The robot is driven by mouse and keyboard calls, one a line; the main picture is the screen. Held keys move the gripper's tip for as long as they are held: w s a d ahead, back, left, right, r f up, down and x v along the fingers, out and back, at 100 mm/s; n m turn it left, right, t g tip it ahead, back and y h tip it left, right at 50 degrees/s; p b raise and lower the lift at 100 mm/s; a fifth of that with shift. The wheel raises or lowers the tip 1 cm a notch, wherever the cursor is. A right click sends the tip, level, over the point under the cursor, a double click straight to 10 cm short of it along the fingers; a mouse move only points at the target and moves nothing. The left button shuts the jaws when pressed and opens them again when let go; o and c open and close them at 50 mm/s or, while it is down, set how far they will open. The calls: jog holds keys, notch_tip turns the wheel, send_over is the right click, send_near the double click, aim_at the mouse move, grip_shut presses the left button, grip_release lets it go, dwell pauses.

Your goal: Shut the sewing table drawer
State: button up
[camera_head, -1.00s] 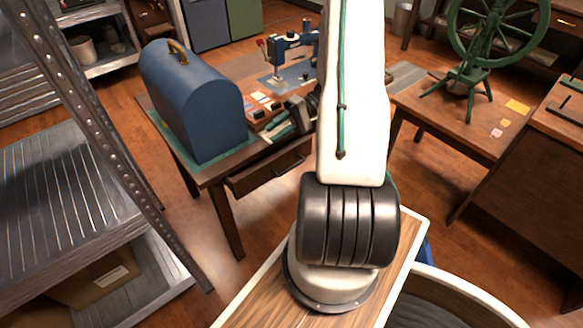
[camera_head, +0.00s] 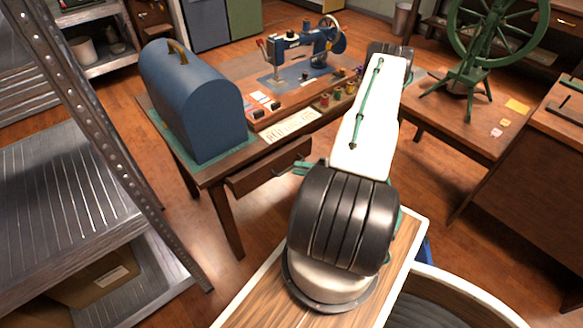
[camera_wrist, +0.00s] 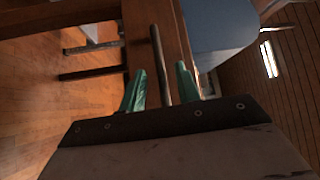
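The sewing table (camera_head: 215,172) is a wooden table with a brown drawer (camera_head: 265,170) under its front edge. The drawer stands out a little from the table. My gripper (camera_head: 303,168) is beside the right part of the drawer front, mostly hidden by my arm in the head view. In the wrist view, the green fingers of my gripper (camera_wrist: 160,88) are apart. A dark bar, seemingly the drawer handle (camera_wrist: 157,55), runs lengthwise between them. I cannot tell whether either finger touches it. The brown drawer front (camera_wrist: 183,50) shows close ahead.
A blue domed case (camera_head: 195,100) and a blue sewing machine (camera_head: 300,50) stand on the table, with several thread spools (camera_head: 338,94). A metal shelf (camera_head: 70,190) is at the left. A green spinning wheel (camera_head: 480,60) stands on another table at the right.

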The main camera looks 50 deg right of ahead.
aim_at(291, 167)
jog(key=shift+x, duration=1.7)
jog(key=shift+c, duration=0.2)
grip_shut()
jog(key=w, duration=0.2)
jog(key=w+d, duration=0.1)
jog(key=w, duration=0.2)
jog(key=w+d, duration=0.1)
jog(key=w, duration=0.2)
jog(key=shift+w, duration=0.2)
jog(key=shift+d, duration=0.1)
jog(key=shift+o, duration=0.2)
grip_release()
